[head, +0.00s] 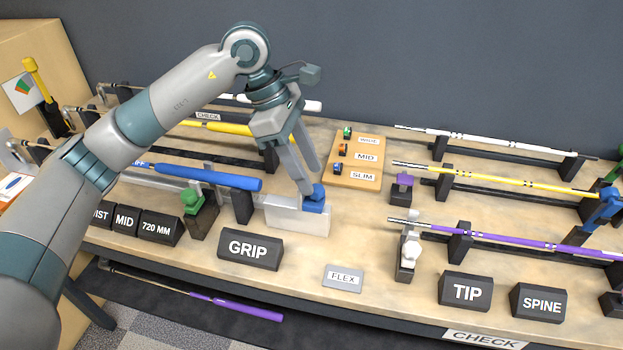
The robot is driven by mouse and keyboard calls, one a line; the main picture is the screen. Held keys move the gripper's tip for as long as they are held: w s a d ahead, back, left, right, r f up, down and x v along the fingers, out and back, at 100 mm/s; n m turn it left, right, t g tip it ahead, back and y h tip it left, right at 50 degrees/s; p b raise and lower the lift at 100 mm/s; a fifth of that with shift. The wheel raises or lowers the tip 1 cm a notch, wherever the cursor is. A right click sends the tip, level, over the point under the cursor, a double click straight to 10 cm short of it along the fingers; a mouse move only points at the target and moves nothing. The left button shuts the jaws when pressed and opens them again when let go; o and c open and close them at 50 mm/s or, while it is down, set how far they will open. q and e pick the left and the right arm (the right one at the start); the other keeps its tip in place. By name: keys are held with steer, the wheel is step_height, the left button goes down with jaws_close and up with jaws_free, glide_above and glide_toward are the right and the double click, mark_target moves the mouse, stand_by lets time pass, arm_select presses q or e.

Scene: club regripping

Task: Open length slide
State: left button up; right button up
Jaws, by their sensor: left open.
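A pale grey slide block (292,217) stands on the bench behind the GRIP sign, with a blue knob (314,203) at its right end. I take this to be the length slide; no label on it reads as such. My left gripper (309,186) reaches down from above, fingers open, with its tips at the blue knob. I cannot tell whether the fingers touch the knob. A club with a blue grip (208,177) lies in a rack just left of the block. My right gripper is not in view.
A green-topped clamp (192,203) and the GRIP sign (250,250) stand near the block. A wooden board (355,160) with WIDE, MID and SLIM labels lies behind. Racked white, yellow and purple shafts (490,237) fill the right. The bench around the FLEX plate (343,278) is fairly clear.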

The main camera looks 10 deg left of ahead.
arm_select(q)
steer(key=b+v, duration=0.2)
steer(key=v, duration=1.2)
steer(key=shift+r+b, duration=0.2)
steer(key=shift+b, duration=0.1)
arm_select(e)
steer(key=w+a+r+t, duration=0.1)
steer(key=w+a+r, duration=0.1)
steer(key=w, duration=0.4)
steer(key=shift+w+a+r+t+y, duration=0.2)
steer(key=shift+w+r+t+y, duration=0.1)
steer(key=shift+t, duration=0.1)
